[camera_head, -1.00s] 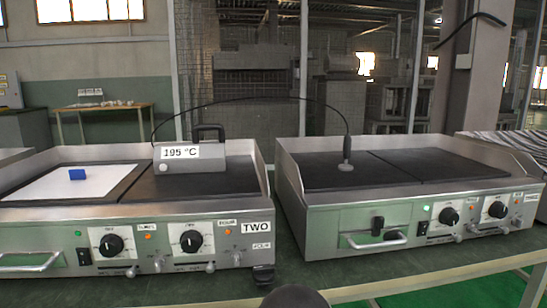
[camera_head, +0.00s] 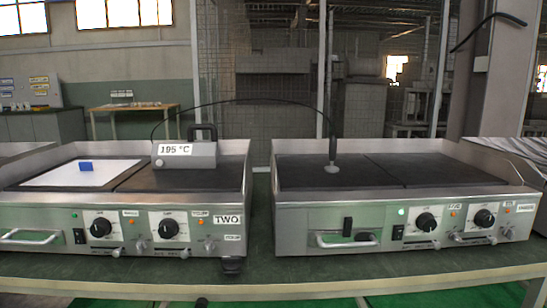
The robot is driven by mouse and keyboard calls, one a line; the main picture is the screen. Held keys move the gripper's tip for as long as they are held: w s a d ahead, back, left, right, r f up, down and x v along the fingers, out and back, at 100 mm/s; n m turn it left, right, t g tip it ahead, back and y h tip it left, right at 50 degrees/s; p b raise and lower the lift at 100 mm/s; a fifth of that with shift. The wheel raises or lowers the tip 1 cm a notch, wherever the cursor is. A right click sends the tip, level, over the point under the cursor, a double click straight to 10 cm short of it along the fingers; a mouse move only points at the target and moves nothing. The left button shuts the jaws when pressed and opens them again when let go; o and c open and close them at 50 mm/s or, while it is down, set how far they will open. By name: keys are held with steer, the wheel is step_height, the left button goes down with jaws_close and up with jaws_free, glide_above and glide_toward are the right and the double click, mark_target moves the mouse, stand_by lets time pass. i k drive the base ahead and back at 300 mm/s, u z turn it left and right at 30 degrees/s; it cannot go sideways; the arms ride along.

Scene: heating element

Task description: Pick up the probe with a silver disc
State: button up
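The probe (camera_head: 332,148) stands upright on the black plate of the right griddle. It has a dark handle and a small silver disc (camera_head: 332,169) at its foot, which rests on the plate. A thin black cable (camera_head: 245,100) arches from its top to the left, down to a grey meter box (camera_head: 185,155) reading 195 °C on the left griddle.
The right griddle (camera_head: 290,236) has raised metal side walls. A narrow gap separates the griddles on the dark green table (camera_head: 300,266). A post (camera_head: 497,90) stands behind at right.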

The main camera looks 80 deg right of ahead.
mark_target(333, 141)
steer(key=u, duration=0.15)
steer(key=k, duration=1.15)
steer(key=z, duration=1.2)
